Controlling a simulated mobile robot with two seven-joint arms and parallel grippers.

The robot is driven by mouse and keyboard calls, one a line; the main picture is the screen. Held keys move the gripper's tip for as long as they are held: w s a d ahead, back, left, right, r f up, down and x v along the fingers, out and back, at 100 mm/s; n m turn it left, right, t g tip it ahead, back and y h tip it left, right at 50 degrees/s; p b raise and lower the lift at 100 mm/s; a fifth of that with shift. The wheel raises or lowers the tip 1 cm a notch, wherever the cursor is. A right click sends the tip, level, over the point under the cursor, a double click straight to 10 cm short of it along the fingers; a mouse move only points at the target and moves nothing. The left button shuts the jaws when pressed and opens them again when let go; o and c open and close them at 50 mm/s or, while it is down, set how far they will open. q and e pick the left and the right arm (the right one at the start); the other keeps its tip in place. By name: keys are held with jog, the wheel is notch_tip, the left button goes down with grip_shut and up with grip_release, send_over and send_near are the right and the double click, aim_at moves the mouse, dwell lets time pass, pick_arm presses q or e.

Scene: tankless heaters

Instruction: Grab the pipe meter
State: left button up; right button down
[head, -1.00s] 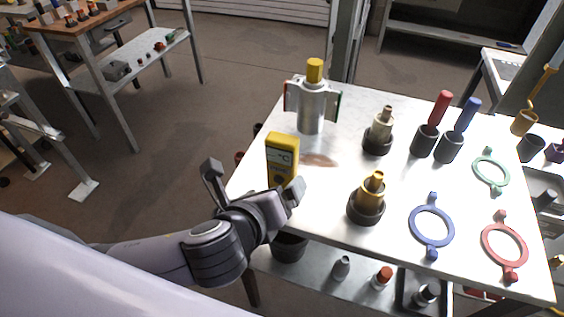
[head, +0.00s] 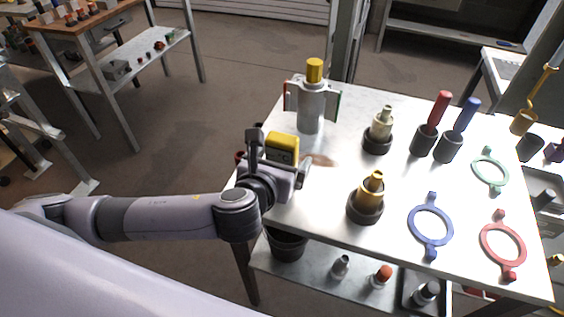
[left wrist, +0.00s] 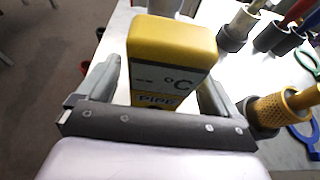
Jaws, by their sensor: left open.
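The pipe meter (head: 283,147) is a yellow block with a grey display reading "°C" and the label "PIPE". It stands upright at the left edge of the white table in the head view, and its lower part is hidden by my gripper. It also shows large in the left wrist view (left wrist: 172,50). My left gripper (head: 278,155) is open, with one finger on each side of the meter. In the left wrist view a gap shows between the meter and each finger. My right gripper is not in view.
A brass fitting in a dark holder (head: 366,198) stands close to the right of my gripper. A silver cylinder with a yellow top (head: 311,105) stands behind the meter. Blue (head: 431,226) and red (head: 503,245) rings lie farther right on the table (head: 330,225).

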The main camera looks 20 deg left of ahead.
pick_arm(q)
jog(key=shift+w+f, duration=0.1)
jog(key=shift+w, duration=0.1)
jog(key=c, duration=1.2)
